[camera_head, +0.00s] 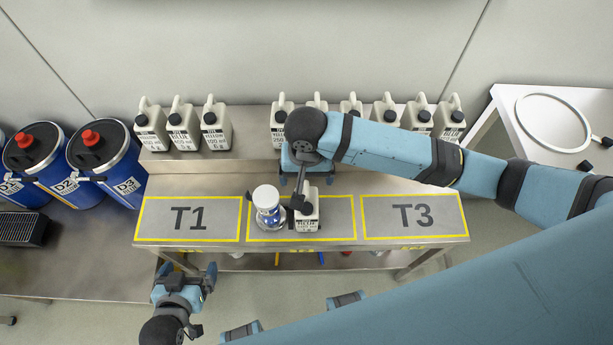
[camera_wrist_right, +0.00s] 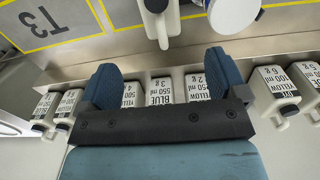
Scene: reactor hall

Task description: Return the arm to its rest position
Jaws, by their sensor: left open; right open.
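My right arm comes in from the right. Its gripper (camera_head: 303,172) is over the back of the middle marked area, just behind a white canister (camera_head: 308,222). In the right wrist view this gripper (camera_wrist_right: 163,82) is open with nothing between its fingers; the canister (camera_wrist_right: 158,22) stands beyond it, apart. My left gripper (camera_head: 187,274) is open and empty in front of the bench's left end.
The steel bench (camera_head: 345,185) has yellow-outlined areas T1, T2 and T3. A white-lidded vessel (camera_head: 267,208) stands left of the canister. Several canisters (camera_head: 213,125) line the back shelf. Blue drums (camera_head: 108,160) are left; a white table (camera_head: 520,140) with a ring (camera_head: 522,125) is right.

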